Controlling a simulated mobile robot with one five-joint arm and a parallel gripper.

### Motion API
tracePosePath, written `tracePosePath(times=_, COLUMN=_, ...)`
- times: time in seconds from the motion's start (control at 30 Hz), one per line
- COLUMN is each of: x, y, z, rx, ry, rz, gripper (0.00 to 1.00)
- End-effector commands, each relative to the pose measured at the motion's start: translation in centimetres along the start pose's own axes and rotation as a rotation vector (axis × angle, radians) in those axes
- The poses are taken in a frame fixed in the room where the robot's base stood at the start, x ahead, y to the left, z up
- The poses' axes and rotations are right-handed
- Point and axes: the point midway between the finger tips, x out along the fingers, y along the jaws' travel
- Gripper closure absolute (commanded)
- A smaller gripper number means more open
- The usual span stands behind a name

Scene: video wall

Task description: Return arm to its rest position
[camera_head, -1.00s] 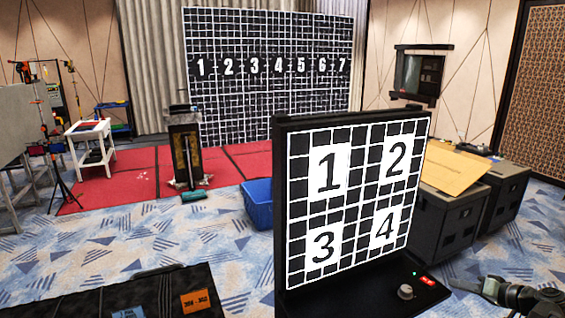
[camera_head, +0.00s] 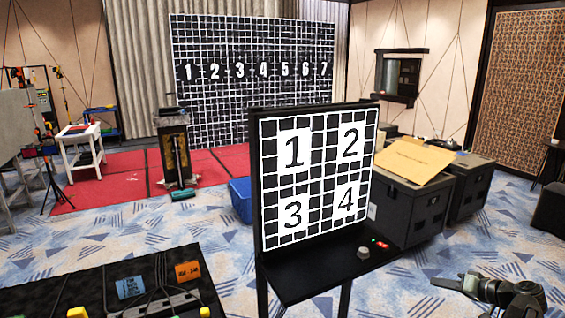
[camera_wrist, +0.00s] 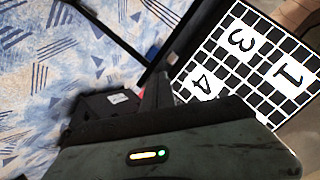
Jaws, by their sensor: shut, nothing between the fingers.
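My gripper (camera_head: 440,283) is at the lower right of the head view, shut and empty, with my arm coming in from the lower right edge. It is right of the small numbered panel (camera_head: 290,190) and apart from it in the picture. In the wrist view my gripper's dark fingers (camera_wrist: 158,90) point up the picture from the dark wrist housing. The panel also shows there at the upper right (camera_wrist: 255,62), turned at an angle.
A knob (camera_head: 363,253) and small lights sit on the panel's black shelf. A black table with cables (camera_head: 60,280) is at the lower left. Black cases (camera_head: 410,210), a blue bin (camera_head: 240,198) and the large numbered wall (camera_head: 255,110) stand behind.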

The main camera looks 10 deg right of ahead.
Motion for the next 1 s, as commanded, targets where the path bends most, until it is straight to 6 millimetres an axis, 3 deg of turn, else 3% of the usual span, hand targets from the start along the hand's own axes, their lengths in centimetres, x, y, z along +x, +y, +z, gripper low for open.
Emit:
tracePosePath(times=0.37, x=6.7, y=-4.4, z=4.1, rx=0.005, ry=-0.198, rz=0.016, gripper=1.0)
tracePosePath(times=0.57, x=12.2, y=-9.0, z=8.8, rx=-0.01, ry=-0.384, rz=0.055, gripper=1.0)
tracePosePath(times=0.67, x=15.5, y=-12.4, z=12.5, rx=-0.034, ry=-0.512, rz=0.099, gripper=1.0)
tracePosePath(times=0.8, x=19.6, y=-18.4, z=19.5, rx=-0.108, ry=-0.719, rz=0.216, gripper=1.0)
tracePosePath(times=1.0, x=22.0, y=-25.2, z=27.8, rx=-0.264, ry=-0.903, rz=0.439, gripper=1.0)
